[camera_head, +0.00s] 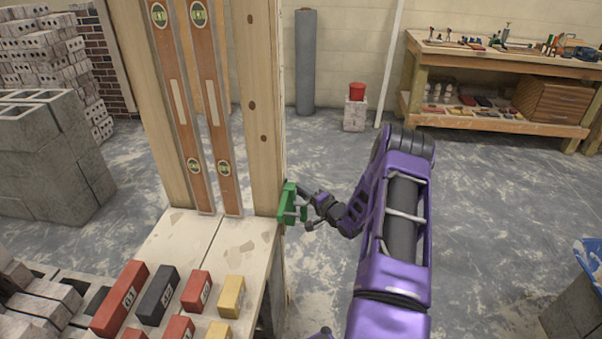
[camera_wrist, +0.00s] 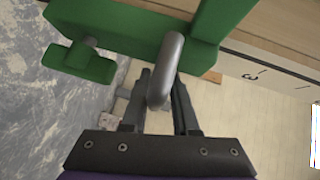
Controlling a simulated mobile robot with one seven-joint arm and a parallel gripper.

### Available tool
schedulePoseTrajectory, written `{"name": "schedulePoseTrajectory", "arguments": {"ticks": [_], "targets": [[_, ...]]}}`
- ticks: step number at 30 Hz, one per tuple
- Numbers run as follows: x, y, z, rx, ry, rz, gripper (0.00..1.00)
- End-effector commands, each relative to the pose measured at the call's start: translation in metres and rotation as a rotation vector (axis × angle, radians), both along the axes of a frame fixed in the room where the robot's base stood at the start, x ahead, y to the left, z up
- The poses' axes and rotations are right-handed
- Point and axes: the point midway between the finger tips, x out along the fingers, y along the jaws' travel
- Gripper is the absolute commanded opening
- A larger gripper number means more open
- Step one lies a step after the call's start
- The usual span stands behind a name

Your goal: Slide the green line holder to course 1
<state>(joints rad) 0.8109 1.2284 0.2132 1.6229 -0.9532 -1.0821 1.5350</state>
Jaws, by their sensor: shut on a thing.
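The green line holder (camera_head: 287,204) sits against the right edge of the wooden post (camera_head: 265,110), low down, near the level of the pale bench top. In the wrist view the green line holder (camera_wrist: 125,30) fills the top, with a green knob at its left and a grey metal handle. My gripper (camera_head: 310,207) is at the holder's right side. In the wrist view my gripper (camera_wrist: 160,85) has its two fingers closed about the grey handle. A pale scale (camera_wrist: 265,72) beside the holder bears a "3"; a course 1 mark cannot be read.
Two brown levels (camera_head: 205,120) stand upright left of the post. Red, dark and yellow blocks (camera_head: 157,295) lie on the bench (camera_head: 230,245). Grey blocks (camera_head: 50,150) are stacked at left. A wooden workbench (camera_head: 500,62) stands at the back right. The floor right of the post is mostly clear.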

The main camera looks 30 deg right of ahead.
Motion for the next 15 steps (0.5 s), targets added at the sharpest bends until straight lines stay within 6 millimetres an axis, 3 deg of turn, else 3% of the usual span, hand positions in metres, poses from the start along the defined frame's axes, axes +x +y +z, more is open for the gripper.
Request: {"name": "schedulePoseTrajectory", "arguments": {"ticks": [1,6,15], "targets": [[-0.002,-0.001,-0.017,0.001,0.010,-0.004,0.00],[-0.002,-0.002,-0.046,-0.001,0.009,-0.003,0.00],[-0.002,-0.002,-0.067,-0.004,0.009,-0.003,0.00]]}}
